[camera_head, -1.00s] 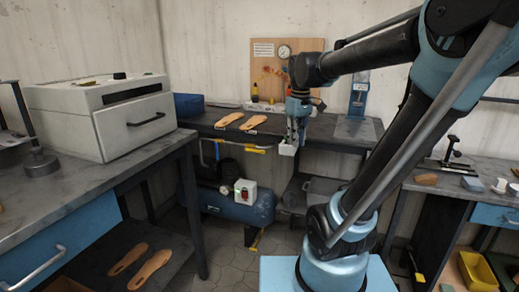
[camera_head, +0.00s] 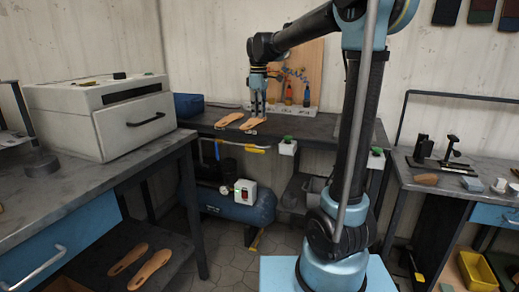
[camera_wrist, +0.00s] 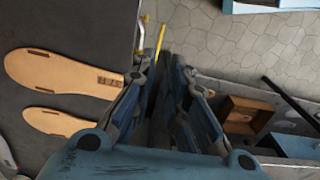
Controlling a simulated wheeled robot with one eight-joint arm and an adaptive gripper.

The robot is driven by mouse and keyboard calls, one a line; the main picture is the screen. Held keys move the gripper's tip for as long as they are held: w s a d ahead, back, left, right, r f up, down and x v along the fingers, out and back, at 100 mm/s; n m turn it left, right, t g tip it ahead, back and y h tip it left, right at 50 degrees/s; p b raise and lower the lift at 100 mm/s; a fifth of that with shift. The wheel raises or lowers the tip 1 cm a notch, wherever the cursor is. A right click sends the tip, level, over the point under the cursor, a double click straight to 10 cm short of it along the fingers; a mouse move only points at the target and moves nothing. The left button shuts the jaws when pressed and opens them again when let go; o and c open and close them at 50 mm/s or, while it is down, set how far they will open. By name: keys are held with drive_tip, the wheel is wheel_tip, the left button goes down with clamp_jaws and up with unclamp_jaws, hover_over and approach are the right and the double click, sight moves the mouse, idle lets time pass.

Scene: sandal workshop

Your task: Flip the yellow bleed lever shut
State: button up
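A yellow lever (camera_head: 255,150) sits on the pipework below the front edge of the back bench. A long yellow bar (camera_wrist: 160,42) shows beyond my fingers in the wrist view, close to the bench edge.
A grey oven (camera_head: 105,113) stands left. Tiled floor (camera_head: 222,262) is open in front of the compressor.

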sight(258, 150)
wheel_tip(258, 150, down, 16)
idle(0.6)
clamp_jaws()
drive_tip(key=shift+s+a, duration=0.1)
drive_tip(key=shift+s, duration=0.05)
